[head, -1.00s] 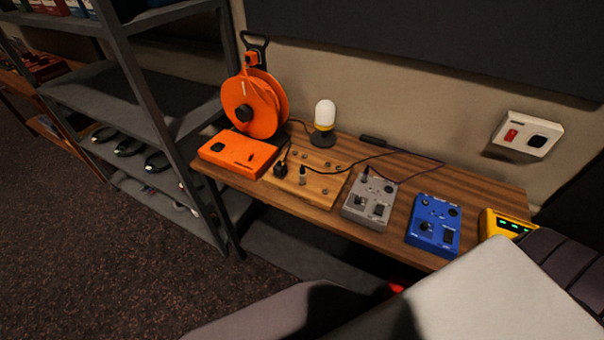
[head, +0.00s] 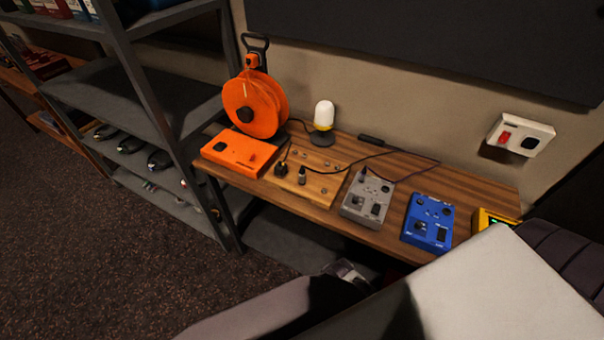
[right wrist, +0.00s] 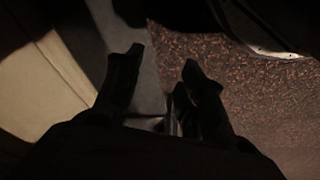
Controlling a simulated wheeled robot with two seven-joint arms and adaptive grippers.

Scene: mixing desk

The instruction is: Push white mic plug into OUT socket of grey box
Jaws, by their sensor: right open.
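The grey box (head: 353,209) sits on the wooden desk, with dark knobs on top and a dark plug (head: 363,174) upright at its back left. A small upright plug with a pale grey lower body (head: 302,181) stands on the wooden board (head: 322,187) left of the box; it may be the white mic plug, but its colour is hard to tell. The OUT label is too small to read. My right gripper (right wrist: 160,68) is open and empty in the right wrist view, with dark floor beyond it and no plug near. My left gripper is not in view.
An orange box (head: 236,146), an orange cable reel (head: 250,105) and a white-topped lamp (head: 324,116) stand left. A blue box (head: 427,226) and yellow box (head: 490,218) stand right. Dark cables cross the desk (head: 470,190). A metal shelf (head: 176,125) stands at left.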

